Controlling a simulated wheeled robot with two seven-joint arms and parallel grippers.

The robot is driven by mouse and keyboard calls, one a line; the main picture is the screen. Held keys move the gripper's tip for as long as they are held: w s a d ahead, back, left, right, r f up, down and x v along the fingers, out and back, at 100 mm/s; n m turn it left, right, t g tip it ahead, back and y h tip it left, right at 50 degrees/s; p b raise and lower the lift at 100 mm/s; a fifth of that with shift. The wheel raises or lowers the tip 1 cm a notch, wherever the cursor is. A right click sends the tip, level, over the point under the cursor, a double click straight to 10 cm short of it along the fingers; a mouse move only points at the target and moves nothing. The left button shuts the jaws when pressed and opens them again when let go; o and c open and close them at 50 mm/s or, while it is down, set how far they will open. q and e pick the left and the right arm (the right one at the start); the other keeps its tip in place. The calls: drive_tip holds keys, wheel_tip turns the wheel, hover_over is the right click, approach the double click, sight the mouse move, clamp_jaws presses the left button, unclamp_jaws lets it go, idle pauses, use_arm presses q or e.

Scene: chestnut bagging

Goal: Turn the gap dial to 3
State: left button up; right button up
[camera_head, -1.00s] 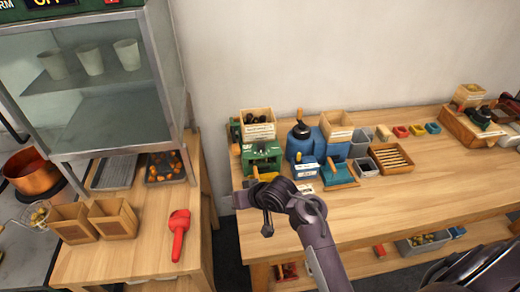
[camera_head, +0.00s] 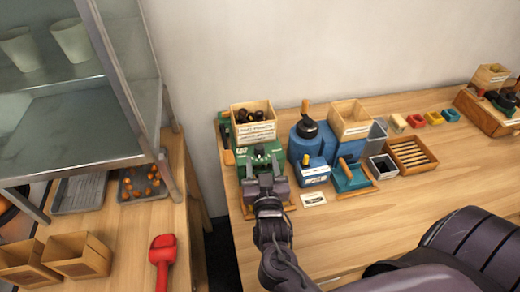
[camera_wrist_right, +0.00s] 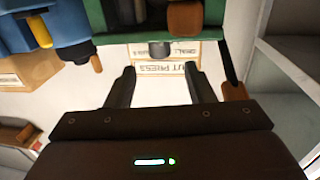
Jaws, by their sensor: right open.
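The green press (camera_head: 262,153) stands at the left end of the wooden bench, with a labelled wooden box of dark chestnuts (camera_head: 253,113) on top. My right gripper (camera_head: 265,180) is at its front, open with nothing between its fingers. In the right wrist view the two fingers (camera_wrist_right: 161,88) are spread apart below the green body (camera_wrist_right: 150,37). A short dark round knob (camera_wrist_right: 159,49) shows between and beyond the fingertips; I cannot tell if it is the gap dial, and no numbers are readable. My left gripper is not in view.
A blue machine (camera_head: 343,148) with its own wooden box stands close to the right of the press. A slatted wooden tray (camera_head: 412,152) lies further right. A red scoop (camera_head: 162,255) is on the left table. The bench front is mostly clear.

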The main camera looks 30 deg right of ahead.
sight(262, 150)
drive_tip(key=x, duration=0.4)
drive_tip(key=shift+f+p, duration=0.1)
drive_tip(key=shift+p, duration=0.25)
drive_tip(key=shift+w, duration=0.2)
drive_tip(key=shift+d, duration=0.1)
drive_tip(key=c, duration=1)
drive_tip(key=shift+d+n+t+y+p, duration=0.15)
drive_tip(key=shift+n+t+y+p, duration=0.3)
drive_tip(key=shift+y, duration=0.35)
drive_tip(key=shift+d+n+y, duration=0.2)
drive_tip(key=shift+n+y, duration=0.85)
drive_tip(key=shift+y, duration=0.45)
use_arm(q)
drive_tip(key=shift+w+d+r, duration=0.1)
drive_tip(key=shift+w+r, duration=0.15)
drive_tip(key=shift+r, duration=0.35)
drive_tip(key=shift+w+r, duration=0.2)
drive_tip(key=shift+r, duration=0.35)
use_arm(e)
drive_tip(key=shift+a, duration=0.1)
drive_tip(key=o, duration=1)
drive_tip(key=shift+s, duration=0.1)
